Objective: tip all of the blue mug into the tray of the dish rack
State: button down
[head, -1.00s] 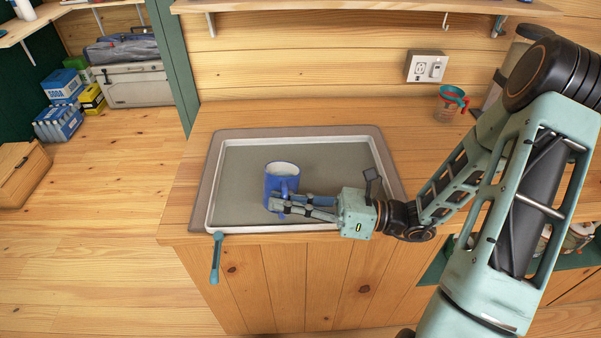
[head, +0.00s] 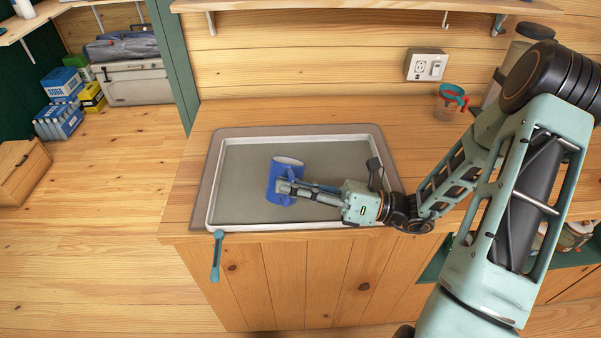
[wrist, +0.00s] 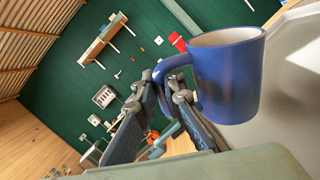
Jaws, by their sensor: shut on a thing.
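The blue mug (head: 283,180) is over the rectangular tray (head: 236,178) on the counter, tilted a little in the head view. My gripper (head: 286,187) comes from the right and is shut on the mug by its handle. In the wrist view the blue mug (wrist: 228,80) shows its pale inside at the rim, and my gripper's fingers (wrist: 168,95) meet at the handle. The mug's contents cannot be made out. No upright dish rack shows, only the shallow tray with its pale rim and grey floor.
A clear cup with a red and teal top (head: 450,101) stands at the back right of the counter. A teal handle (head: 217,255) hangs at the counter's front left. The tray floor around the mug looks bare.

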aim_at(300, 174)
jog(key=shift+w+d+r+m+t+y, duration=0.25)
jog(key=shift+w+m, duration=0.25)
jog(key=shift+m, duration=0.25)
jog(key=shift+w+d+r+m+t+y, duration=0.15)
jog(key=shift+w+d+r+m+t, duration=0.15)
jog(key=shift+w+m, duration=0.35)
dwell(0.4)
jog(key=shift+w+d+f+m+y, duration=0.1)
jog(key=shift+w+m+y, duration=0.05)
jog(key=shift+m, duration=0.35)
jog(key=shift+w+f+m+y, duration=0.1)
jog(key=shift+m+y, duration=0.05)
jog(key=shift+m, duration=0.35)
jog(key=shift+w+d+r+m+t+p, duration=0.3)
jog(key=shift+w+r+m+t, duration=0.3)
jog(key=shift+m, duration=0.6)
jog(key=shift+w+d+r+m+t+p, duration=0.25)
jog(key=shift+w+r+m+t, duration=0.35)
jog(key=shift+m, duration=0.6)
dwell(0.8)
jog(key=shift+w+d+r+m+t+p, duration=0.25)
jog(key=shift+w+m+t+p, duration=0.2)
jog(key=shift+m+p, duration=0.3)
jog(key=shift+w+d+r+m+t+p, duration=0.25)
jog(key=shift+w+m+p, duration=0.2)
jog(key=shift+p, duration=0.35)
jog(key=shift+w+d+r+m+t+p, duration=0.2)
jog(key=shift+w+m+t+p, duration=0.25)
jog(key=shift+m+p, duration=0.3)
